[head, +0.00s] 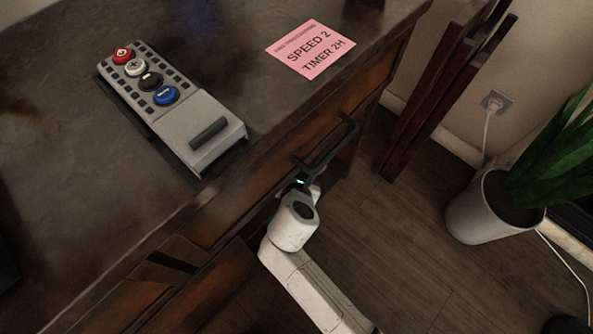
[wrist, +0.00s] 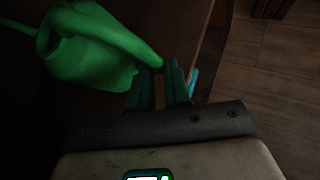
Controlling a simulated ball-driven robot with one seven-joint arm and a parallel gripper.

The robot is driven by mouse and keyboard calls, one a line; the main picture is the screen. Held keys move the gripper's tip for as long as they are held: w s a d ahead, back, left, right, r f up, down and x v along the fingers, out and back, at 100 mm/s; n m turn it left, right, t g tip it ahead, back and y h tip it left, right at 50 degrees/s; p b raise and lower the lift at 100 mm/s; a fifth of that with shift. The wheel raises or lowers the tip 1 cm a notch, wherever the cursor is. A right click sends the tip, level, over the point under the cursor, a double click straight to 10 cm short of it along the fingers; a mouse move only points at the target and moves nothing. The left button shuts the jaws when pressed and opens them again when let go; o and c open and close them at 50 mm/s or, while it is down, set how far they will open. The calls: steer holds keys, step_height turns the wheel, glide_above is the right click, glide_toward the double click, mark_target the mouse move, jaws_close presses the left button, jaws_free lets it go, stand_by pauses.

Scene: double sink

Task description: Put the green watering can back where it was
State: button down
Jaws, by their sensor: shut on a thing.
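The green watering can (wrist: 90,45) fills the upper left of the wrist view, and a thin green part of it reaches down to my fingertips. My gripper (wrist: 163,80) is shut on this thin part; the exact contact is dark and hard to make out. In the head view the wrist end of my arm is beside the wooden cabinet front, just below a black bar handle. My fingers and the watering can are hidden there.
The black handle (head: 328,148) sticks out close above my wrist. A dark countertop (head: 215,55) carries a grey button panel (head: 165,95) and a pink note (head: 310,48). A potted plant (head: 490,210) stands at right. Wooden floor (head: 420,250) between it and my arm is clear.

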steer(key=c, duration=1.1)
jaws_free()
steer(key=shift+r, duration=0.15)
steer(key=p+v, duration=0.5)
steer(key=v, duration=0.7)
